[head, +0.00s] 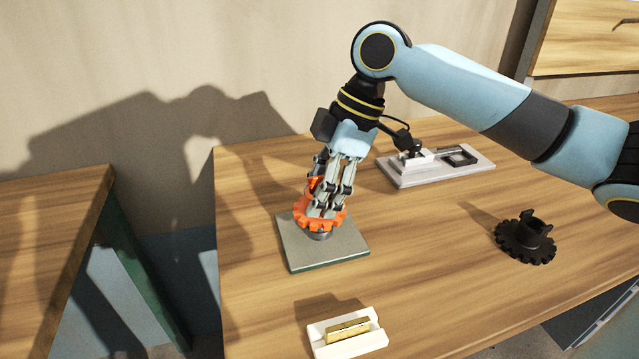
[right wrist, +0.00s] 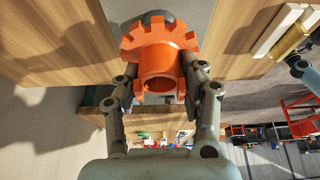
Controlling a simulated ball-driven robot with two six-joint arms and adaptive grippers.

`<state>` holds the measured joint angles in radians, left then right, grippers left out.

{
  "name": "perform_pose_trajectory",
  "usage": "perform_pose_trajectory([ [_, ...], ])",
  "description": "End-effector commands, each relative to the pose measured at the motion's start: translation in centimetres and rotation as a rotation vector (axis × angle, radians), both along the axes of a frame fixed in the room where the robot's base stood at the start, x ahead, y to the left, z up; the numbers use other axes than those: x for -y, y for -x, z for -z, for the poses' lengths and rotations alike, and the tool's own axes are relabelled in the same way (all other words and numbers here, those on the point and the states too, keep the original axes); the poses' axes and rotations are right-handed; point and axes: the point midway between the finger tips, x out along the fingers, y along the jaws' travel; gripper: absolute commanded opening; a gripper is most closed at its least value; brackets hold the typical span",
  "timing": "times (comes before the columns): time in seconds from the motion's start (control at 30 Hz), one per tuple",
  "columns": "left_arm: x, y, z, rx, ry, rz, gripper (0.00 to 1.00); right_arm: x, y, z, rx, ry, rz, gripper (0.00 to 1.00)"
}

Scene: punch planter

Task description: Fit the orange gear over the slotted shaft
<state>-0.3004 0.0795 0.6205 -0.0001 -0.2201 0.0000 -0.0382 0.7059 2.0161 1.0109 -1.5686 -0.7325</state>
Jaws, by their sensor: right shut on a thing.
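The orange gear (head: 322,219) is in my right gripper (head: 322,205), over the grey square plate (head: 345,250). My right gripper is shut on the gear, with its fingers pointing down. In the right wrist view the gear (right wrist: 160,45) shows its teeth and round collar between the fingers (right wrist: 160,85). A dark round part (head: 320,236) shows just under the gear on the plate. The slotted shaft itself is hidden by gear and gripper, so I cannot tell how far the gear is around it. My left gripper is not in view.
A black gear (head: 525,240) with an upright collar lies at the right. A white holder (head: 348,342) with a brass bar stands at the front. A pale grey fixture (head: 435,165) stands behind. The wooden table (head: 420,270) has free room between them; its left edge borders a gap.

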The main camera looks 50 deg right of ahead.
Motion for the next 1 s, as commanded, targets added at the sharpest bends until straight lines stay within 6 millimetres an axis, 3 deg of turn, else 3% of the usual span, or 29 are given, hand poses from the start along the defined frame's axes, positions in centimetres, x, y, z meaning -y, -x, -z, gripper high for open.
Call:
perform_pose_trajectory([
  [0.97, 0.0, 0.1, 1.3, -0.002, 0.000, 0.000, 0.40, 0.0, 0.0, 2.3, 0.002, -0.001, -0.001, 0.03],
  [1.0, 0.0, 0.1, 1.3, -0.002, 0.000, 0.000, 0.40, 0.0, 0.0, 2.2, 0.002, -0.001, -0.001, 0.45],
])
